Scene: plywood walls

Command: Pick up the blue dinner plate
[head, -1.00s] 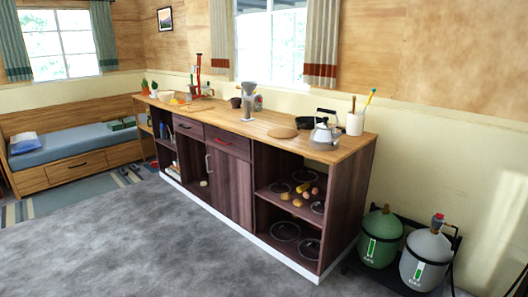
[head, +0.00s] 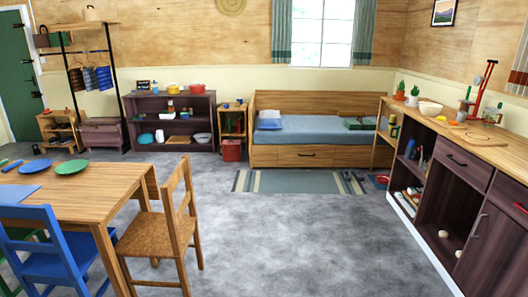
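On the wooden table (head: 110,187) at the left lies a round green plate (head: 71,167). A flat blue piece (head: 17,193) lies nearer on the same table, cut by the left picture edge; I cannot tell whether it is a mat or a plate. A small dark blue item (head: 12,165) lies behind it. Neither of my grippers is in view.
A blue chair (head: 60,243) and a wooden chair (head: 160,222) stand close against the table. The kitchen counter (head: 450,140) runs along the right. A bed (head: 315,129) and a striped rug (head: 300,181) are at the back. The grey floor (head: 290,240) in the middle is free.

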